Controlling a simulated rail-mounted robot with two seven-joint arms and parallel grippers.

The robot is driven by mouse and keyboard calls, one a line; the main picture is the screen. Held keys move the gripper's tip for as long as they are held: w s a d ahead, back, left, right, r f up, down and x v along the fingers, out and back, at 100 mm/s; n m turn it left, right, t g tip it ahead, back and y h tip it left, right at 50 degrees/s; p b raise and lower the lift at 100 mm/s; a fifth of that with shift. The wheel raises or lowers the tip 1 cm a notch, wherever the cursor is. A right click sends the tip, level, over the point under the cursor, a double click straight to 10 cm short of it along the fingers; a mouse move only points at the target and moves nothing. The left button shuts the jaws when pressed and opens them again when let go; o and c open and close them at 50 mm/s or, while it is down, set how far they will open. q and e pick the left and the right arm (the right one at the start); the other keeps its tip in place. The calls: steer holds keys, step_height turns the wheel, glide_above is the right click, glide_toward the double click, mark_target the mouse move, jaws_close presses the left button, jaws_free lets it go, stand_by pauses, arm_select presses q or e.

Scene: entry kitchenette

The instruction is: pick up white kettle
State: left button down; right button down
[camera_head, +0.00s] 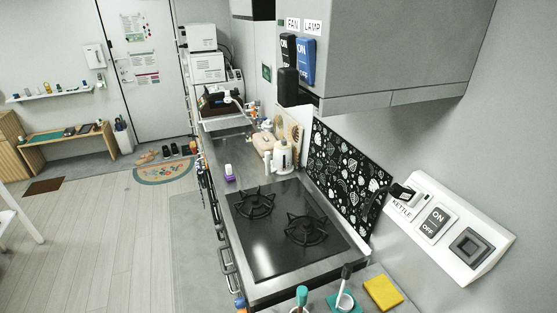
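No kettle can be picked out with certainty. A white upright object with a dark patch (283,156) stands on the counter behind the stove; it is too small to tell whether it is the kettle. On the right wall, a white switch panel (450,228) carries the label KETTLE, with a black plug (402,194) at its left end. Neither of my grippers shows in this view.
A black stove top (282,240) with two burners fills the near counter. A grey cabinet (390,50) overhangs on the right. A yellow sponge (382,293) and a teal-handled brush (302,295) are at the front edge. The wooden floor (100,230) on the left is mostly clear.

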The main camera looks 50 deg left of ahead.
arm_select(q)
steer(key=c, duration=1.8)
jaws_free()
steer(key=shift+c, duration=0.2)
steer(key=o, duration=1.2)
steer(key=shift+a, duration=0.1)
